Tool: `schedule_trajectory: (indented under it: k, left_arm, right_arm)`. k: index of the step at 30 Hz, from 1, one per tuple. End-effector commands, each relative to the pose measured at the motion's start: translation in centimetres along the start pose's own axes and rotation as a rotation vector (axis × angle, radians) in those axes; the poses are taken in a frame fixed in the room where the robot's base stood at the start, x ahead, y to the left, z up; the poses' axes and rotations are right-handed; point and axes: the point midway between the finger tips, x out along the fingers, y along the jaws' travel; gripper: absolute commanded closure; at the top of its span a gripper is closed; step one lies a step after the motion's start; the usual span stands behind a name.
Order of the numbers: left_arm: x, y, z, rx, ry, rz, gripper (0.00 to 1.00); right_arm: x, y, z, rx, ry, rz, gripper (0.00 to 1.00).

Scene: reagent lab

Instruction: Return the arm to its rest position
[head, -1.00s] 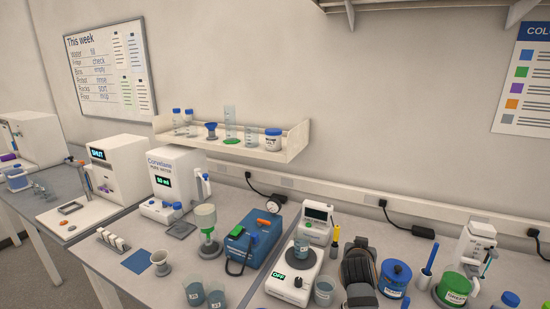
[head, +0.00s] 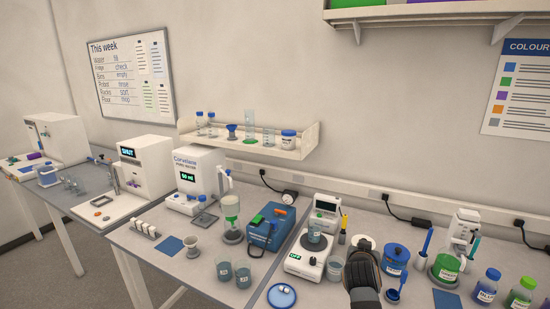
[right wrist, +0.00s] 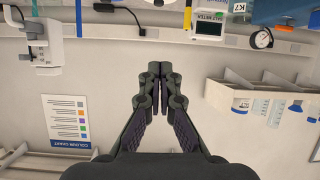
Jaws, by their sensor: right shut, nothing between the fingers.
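My right gripper (right wrist: 160,78) is shut and empty in the right wrist view, its two dark fingers together at the tips. Behind it is bare wall, and no object touches it. My left gripper is not in view.
Two beakers (head: 243,275) and a blue-rimmed dish (head: 282,296) are at the front. A shelf (head: 290,153) hangs on the wall. The colour chart (right wrist: 68,122) shows in the wrist view.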

Motion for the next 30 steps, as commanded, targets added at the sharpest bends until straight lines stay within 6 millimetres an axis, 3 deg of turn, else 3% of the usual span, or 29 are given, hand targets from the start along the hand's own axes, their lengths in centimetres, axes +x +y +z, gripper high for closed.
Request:
schedule_trajectory:
  k: [8,14,20,25,30]
  left_arm:
    - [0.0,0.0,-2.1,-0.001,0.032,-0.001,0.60]
    - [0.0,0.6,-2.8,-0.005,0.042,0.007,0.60]
    - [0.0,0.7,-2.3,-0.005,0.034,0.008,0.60]
    - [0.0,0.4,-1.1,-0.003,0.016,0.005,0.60]
    - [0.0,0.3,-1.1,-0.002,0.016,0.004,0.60]
  right_arm:
    - [-1.1,2.1,4.8,-0.033,-0.098,-0.001,1.00]
    - [-3.1,4.2,9.9,-0.077,-0.211,-0.015,1.00]
    - [-6.7,6.6,16.0,-0.146,-0.361,-0.052,1.00]
    - [-10.9,8.3,20.9,-0.218,-0.497,-0.104,1.00]
    - [-15.6,9.7,24.8,-0.297,-0.627,-0.171,1.00]
